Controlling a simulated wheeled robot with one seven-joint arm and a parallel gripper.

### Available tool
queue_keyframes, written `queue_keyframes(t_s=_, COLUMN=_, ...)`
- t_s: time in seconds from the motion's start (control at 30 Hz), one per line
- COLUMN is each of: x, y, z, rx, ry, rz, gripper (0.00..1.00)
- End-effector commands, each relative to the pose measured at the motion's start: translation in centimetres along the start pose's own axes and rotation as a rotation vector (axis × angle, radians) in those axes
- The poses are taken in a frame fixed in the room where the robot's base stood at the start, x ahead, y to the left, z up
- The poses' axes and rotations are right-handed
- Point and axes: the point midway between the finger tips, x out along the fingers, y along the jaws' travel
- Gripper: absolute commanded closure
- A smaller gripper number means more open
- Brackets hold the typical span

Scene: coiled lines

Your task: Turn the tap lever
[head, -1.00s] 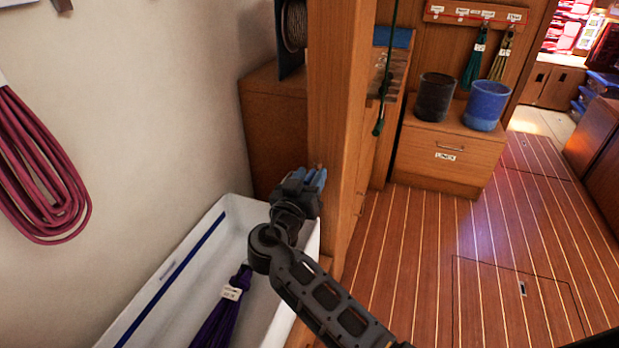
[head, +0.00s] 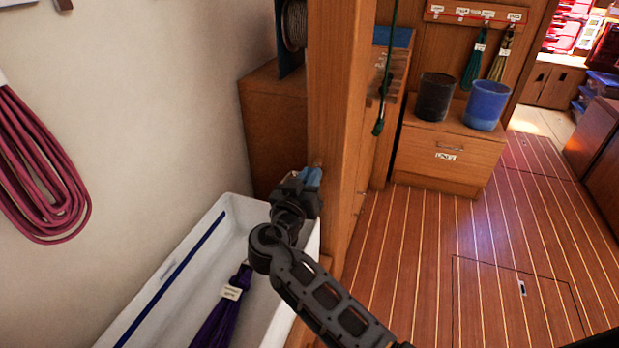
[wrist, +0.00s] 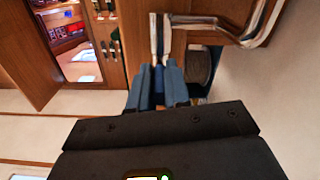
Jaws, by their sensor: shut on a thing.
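My gripper (head: 311,176) is beside the wooden post in the head view, above the far end of the white trough. Its blue fingers are close together and shut; they also show in the wrist view (wrist: 158,85). A narrow pale metal piece (wrist: 160,38), seemingly the tap lever, stands at the fingertips in the wrist view, and my gripper is shut on it. A bent metal pipe (wrist: 262,22) runs near it to the right. In the head view the gripper hides the lever.
The wooden post (head: 340,120) stands right beside my gripper. The white trough (head: 215,215) below holds a purple bundle (head: 225,308). A coiled maroon line (head: 35,170) hangs on the left wall. A drawer cabinet (head: 447,150) bears dark and blue pots. The plank floor at right is clear.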

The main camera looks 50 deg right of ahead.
Motion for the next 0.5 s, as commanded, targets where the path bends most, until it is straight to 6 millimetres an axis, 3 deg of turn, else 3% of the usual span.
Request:
queue_keyframes(t_s=0.27, x=0.0, y=0.6, z=0.3, rx=-0.001, ry=0.015, rz=-0.076, gripper=1.0)
queue_keyframes(t_s=0.5, x=0.2, y=1.6, z=0.5, rx=-0.001, ry=0.049, rz=-0.243, gripper=1.0)
